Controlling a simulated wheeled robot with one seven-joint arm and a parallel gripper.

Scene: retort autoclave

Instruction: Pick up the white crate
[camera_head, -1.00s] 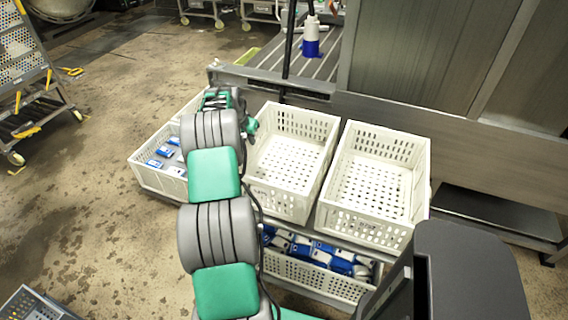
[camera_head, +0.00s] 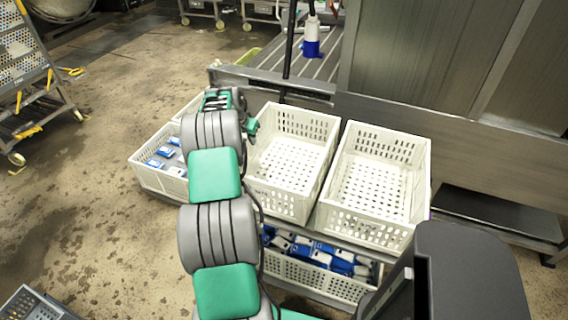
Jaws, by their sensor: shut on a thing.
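Several white perforated crates stand together on a low rack. The right white crate (camera_head: 370,222) also looks empty. The left white crate (camera_head: 150,181) holds a few blue-and-white packs and is partly hidden by my arm. My gripper (camera_head: 251,127) is at the upper left wall of the middle crate, shut on its rim. The fingertips are small and mostly hidden by my wrist, so the exact contact does not show.
A lower white crate (camera_head: 318,286) full of blue-and-white packs sits under the upper crates. A grey metal machine (camera_head: 420,60) stands behind them. A wheeled rack (camera_head: 38,100) stands at far left. The floor (camera_head: 100,240) at left is mostly clear.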

